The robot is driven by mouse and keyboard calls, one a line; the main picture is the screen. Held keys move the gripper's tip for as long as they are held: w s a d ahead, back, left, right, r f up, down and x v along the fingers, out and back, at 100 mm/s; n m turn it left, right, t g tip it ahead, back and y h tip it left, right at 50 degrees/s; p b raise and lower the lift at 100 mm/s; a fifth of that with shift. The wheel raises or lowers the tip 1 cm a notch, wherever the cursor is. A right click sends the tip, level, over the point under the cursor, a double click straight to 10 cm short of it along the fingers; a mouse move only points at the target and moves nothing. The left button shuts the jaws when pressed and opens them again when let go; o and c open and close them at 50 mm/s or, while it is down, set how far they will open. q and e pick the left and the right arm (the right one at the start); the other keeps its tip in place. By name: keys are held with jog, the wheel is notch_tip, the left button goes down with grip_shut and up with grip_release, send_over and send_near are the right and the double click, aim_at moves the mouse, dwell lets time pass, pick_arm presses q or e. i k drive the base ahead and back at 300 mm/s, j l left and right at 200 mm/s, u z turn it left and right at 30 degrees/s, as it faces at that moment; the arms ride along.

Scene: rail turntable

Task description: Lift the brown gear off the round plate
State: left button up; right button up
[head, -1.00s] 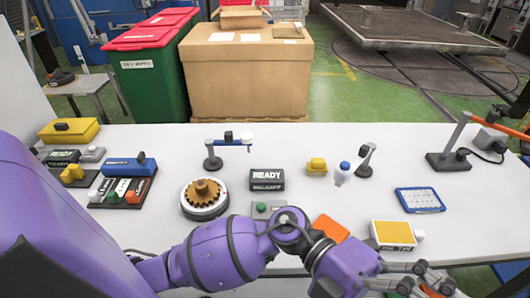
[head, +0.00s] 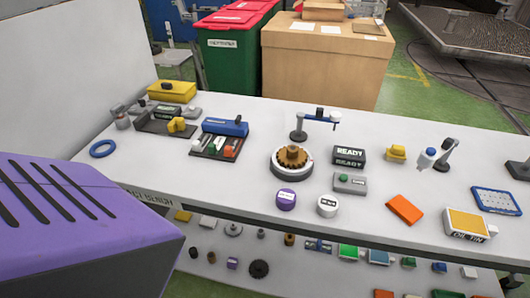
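The brown gear (head: 292,156) sits on top of the round plate (head: 291,176), a white disc with a dark base on the table, left of the READY box. It has a raised hub and teeth around its edge. Nothing covers it in the head view. Neither of my grippers shows in the head view now. A large purple part of my own body fills the lower left.
A READY box (head: 349,156) stands close right of the plate, and a small stand (head: 299,128) with a blue arm stands behind it. A purple round pot (head: 286,199) and a white one (head: 327,206) are in front. Bare table lies left of the plate.

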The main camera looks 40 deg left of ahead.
aim_at(290, 157)
jog(key=i+u, duration=0.1)
jog(key=u, duration=0.35)
jog(key=i+u, duration=0.1)
jog(key=u, duration=0.35)
jog(key=i+u, duration=0.1)
jog(key=u, duration=0.35)
jog(key=i+l, duration=0.4)
jog(key=k+j, duration=0.1)
jog(key=j, duration=0.3)
jog(key=k+j, duration=0.15)
jog(key=j, duration=0.25)
jog(key=k+j, duration=0.1)
jog(key=j, duration=0.3)
jog(key=k+j, duration=0.15)
jog(key=j, duration=0.25)
jog(key=z, duration=0.05)
